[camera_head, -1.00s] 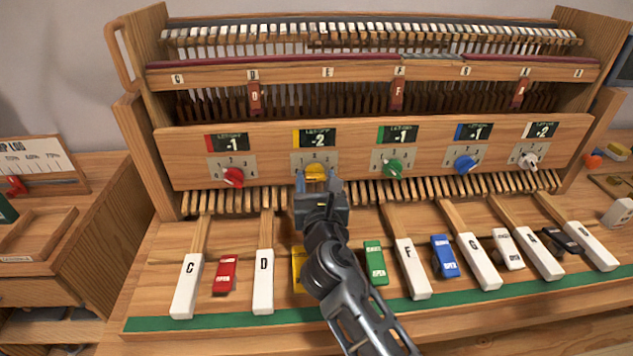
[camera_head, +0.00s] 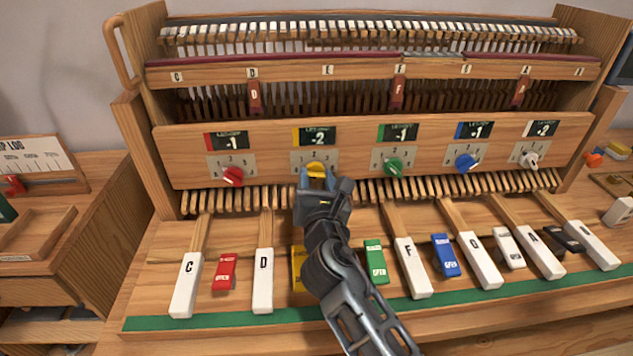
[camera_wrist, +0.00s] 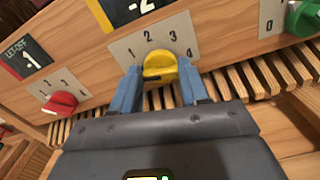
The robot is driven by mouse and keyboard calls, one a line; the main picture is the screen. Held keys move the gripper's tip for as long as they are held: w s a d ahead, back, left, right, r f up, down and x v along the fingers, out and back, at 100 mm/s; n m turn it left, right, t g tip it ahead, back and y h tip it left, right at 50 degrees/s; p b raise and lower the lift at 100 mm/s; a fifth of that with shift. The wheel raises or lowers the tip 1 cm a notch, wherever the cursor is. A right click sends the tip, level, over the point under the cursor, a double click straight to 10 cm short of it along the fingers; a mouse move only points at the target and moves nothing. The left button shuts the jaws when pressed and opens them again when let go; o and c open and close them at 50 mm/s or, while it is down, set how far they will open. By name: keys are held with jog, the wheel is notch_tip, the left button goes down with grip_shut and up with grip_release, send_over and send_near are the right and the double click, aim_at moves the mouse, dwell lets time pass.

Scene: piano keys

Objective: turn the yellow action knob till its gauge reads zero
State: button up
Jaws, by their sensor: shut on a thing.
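The yellow knob (camera_head: 317,170) sits on a pale dial plate (camera_head: 300,160) in the wooden front panel. The gauge above it (camera_head: 316,138) reads -2. In the wrist view the yellow knob (camera_wrist: 160,67) stands between the two blue fingers of my gripper (camera_wrist: 160,88), with dial numbers 1, 2 and 3 showing above it. My gripper (camera_head: 317,182) is shut on the knob from the front. The knob's lower edge is partly hidden by the gripper in the head view.
Red (camera_head: 233,176), green (camera_head: 393,167), blue (camera_head: 466,162) and white (camera_head: 529,160) knobs line the same panel, with gauges above them. White keys and coloured levers lie below. My arm covers part of the yellow lever (camera_head: 298,268).

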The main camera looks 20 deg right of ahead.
jog(key=m+b, duration=0.2)
jog(key=m, duration=0.4)
jog(key=shift+d+f, duration=0.1)
jog(key=shift+m, duration=0.3)
dwell(0.3)
jog(key=o, duration=1.1)
jog(key=shift+c, duration=0.2)
jog(key=shift+s, duration=0.1)
jog(key=b+v, duration=0.1)
jog(key=v, duration=0.6)
jog(key=shift+s, duration=0.3)
